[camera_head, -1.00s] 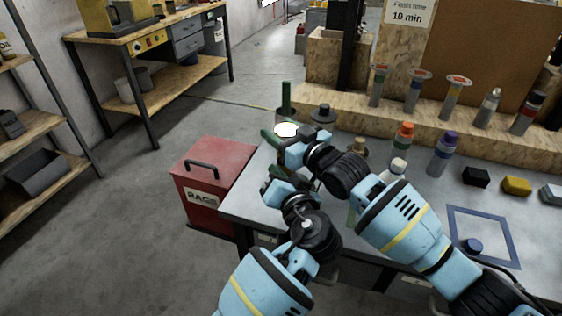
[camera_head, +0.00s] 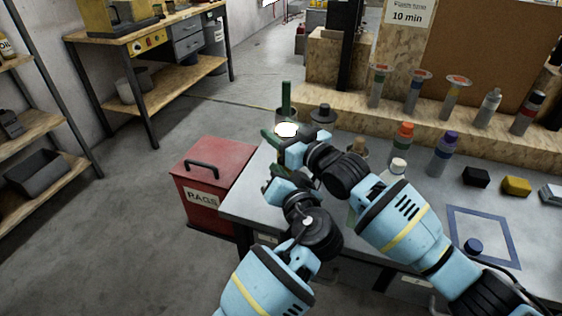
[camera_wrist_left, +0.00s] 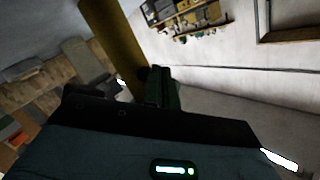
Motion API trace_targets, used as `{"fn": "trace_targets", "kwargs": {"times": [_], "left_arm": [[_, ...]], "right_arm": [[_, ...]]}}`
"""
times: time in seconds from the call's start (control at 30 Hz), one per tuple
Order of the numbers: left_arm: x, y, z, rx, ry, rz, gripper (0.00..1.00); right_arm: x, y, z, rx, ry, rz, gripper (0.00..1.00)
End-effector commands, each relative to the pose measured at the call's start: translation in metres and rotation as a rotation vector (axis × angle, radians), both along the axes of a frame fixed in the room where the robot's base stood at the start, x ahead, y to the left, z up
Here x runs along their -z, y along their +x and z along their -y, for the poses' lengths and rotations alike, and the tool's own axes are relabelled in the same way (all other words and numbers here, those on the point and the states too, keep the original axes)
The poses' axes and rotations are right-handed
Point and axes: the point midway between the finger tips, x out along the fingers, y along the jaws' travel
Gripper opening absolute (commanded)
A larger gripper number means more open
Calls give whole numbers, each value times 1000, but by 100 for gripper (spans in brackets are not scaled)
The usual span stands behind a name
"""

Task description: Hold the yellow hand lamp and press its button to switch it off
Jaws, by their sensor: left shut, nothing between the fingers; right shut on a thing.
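The hand lamp shows in the head view only as a bright white lit face (camera_head: 287,130) at the table's far left corner. Its yellow body (camera_wrist_left: 112,35) runs down from the top of the left wrist view. My right gripper (camera_head: 270,139) is shut on the lamp, and its hand hides most of the body. My left gripper (camera_head: 273,172) is just below it. Its green fingers (camera_wrist_left: 161,88) are shut and empty, with their tips close beside the yellow body near a small dark spot. I cannot tell whether they touch it. The button is not clearly visible.
The grey table (camera_head: 247,205) carries bottles (camera_head: 402,137), a black block (camera_head: 476,176), a yellow block (camera_head: 516,186) and a blue square outline (camera_head: 484,236). A green upright thing (camera_head: 286,97) stands behind the lamp. A red rags bin (camera_head: 207,195) stands left of the table.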

Motion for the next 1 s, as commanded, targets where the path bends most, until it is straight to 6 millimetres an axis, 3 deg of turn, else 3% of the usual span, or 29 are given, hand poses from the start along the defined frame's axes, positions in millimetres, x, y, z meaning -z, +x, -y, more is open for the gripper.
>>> {"fn": "trace_targets", "kwargs": {"times": [1.0], "left_arm": [[0,9,3,-1,0,1,0]], "right_arm": [[0,-1,-2,-4,3,-3,26]]}}
